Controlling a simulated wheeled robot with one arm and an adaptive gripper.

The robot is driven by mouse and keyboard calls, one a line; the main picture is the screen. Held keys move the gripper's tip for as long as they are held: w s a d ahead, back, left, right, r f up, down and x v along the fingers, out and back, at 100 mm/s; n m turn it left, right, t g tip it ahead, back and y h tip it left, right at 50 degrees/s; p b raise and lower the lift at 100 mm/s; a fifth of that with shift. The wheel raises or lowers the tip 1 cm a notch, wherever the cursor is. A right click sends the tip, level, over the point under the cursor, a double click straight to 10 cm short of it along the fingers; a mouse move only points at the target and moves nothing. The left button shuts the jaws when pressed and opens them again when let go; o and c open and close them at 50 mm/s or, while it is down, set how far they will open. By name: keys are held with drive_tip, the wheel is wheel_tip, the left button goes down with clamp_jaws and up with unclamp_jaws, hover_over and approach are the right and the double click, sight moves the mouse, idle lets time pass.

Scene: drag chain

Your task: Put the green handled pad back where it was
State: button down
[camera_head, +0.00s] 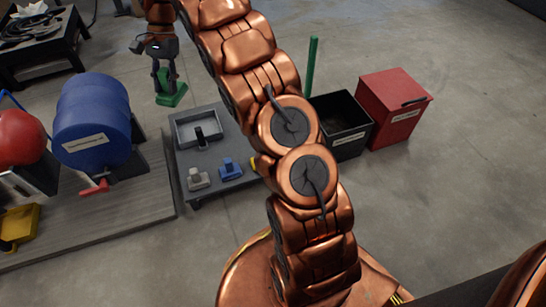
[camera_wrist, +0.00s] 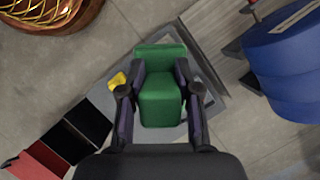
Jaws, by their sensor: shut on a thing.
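My gripper (camera_head: 166,80) is shut on the green handled pad (camera_head: 172,97), holding it in the air beyond the far left part of the low grey table (camera_head: 235,190). In the wrist view the green pad (camera_wrist: 161,100) fills the space between the two fingers of my gripper (camera_wrist: 160,88). On the table, a light grey handled pad (camera_head: 198,181), a blue handled pad (camera_head: 230,169) and a yellow pad (camera_head: 254,163) stand in a row, the yellow one partly hidden by my arm. The yellow pad also shows in the wrist view (camera_wrist: 117,80).
A grey tray (camera_head: 178,133) holding a black pad (camera_head: 201,139) sits on the table's far side. A blue drum (camera_head: 92,122) stands left. A black bin (camera_head: 343,120), a red bin (camera_head: 394,107) and a green post (camera_head: 312,65) stand right. Open floor lies beyond the table.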

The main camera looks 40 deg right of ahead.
drive_tip(key=w+d+f+m, duration=0.2)
drive_tip(key=f, duration=0.1)
drive_tip(key=w+d+f+m, duration=0.1)
drive_tip(key=shift+f+t+y+p, duration=0.3)
drive_tip(key=shift+t, duration=0.1)
drive_tip(key=w+d+f+m+t+p, duration=0.2)
drive_tip(key=w+d+f+m+t, duration=0.15)
drive_tip(key=d+f+m, duration=0.9)
drive_tip(key=s+d+f+m+t+h, duration=0.35)
drive_tip(key=s+d+f+m, duration=0.55)
drive_tip(key=s+d+f, duration=1.05)
drive_tip(key=shift+g, duration=0.3)
drive_tip(key=shift+w+d+f+b, duration=0.2)
drive_tip(key=shift+f+b, duration=0.5)
drive_tip(key=shift+f, duration=0.5)
drive_tip(key=shift+w+d+f+b, duration=0.2)
drive_tip(key=shift+f+b, duration=0.45)
drive_tip(key=shift+f, duration=0.5)
drive_tip(key=shift+w+d+f+b, duration=0.1)
drive_tip(key=shift+d+f+b, duration=0.1)
drive_tip(key=shift+f+b, duration=0.75)
drive_tip(key=shift+f, duration=0.4)
drive_tip(key=c, duration=0.8)
unclamp_jaws()
